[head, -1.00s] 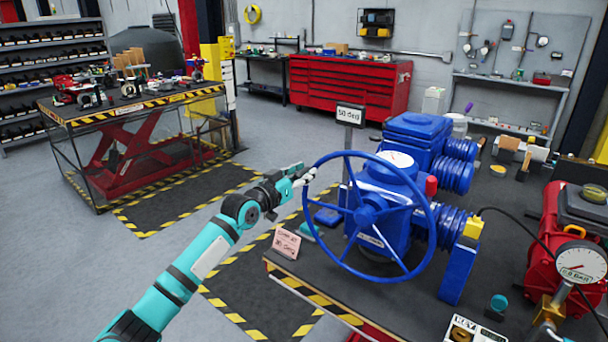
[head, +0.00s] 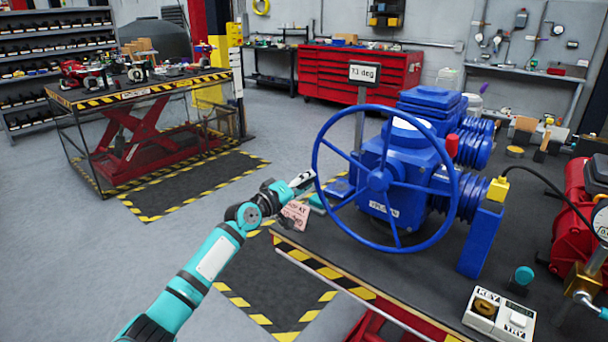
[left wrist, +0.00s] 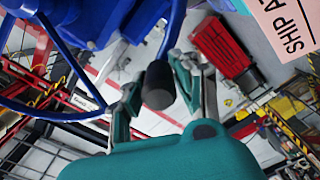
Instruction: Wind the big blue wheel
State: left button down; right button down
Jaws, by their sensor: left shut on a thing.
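The big blue wheel (head: 378,181) stands upright on the front of the blue valve actuator (head: 425,125). My left gripper (head: 304,181) is at the left side of its rim, a little below hub level. In the left wrist view, its fingers (left wrist: 158,92) are on either side of a dark round grip (left wrist: 158,85) at the end of a blue bar, and it is shut on the wheel there. A sign (head: 364,73) behind the wheel reads seventy-something deg; its last digit is unclear. My right gripper is not in view.
A pink card (head: 296,214) stands by the bench corner, close to my left gripper; it also shows in the left wrist view (left wrist: 285,25). A box marked KEY and TRY (head: 499,315) sits at the front. Red equipment (head: 580,200) stands at right.

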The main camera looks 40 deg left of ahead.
pick_arm(q)
jog(key=shift+s+d+f+n+b, duration=0.1)
jog(key=shift+d+f+n+b, duration=0.15)
jog(key=shift+d+f+n, duration=1.05)
jog(key=shift+s+d+f+n+b, duration=0.1)
jog(key=shift+d+f+n+b, duration=0.25)
jog(key=shift+f+n, duration=1.1)
jog(key=shift+d+f+n+b, duration=0.15)
jog(key=shift+d+f+n, duration=0.6)
jog(key=shift+f, duration=1.35)
jog(key=shift+d+f, duration=0.1)
jog(key=shift+d, duration=0.1)
jog(key=c, duration=1)
grip_release()
jog(key=s, duration=0.8)
jog(key=s+a, duration=0.1)
jog(key=s, duration=0.3)
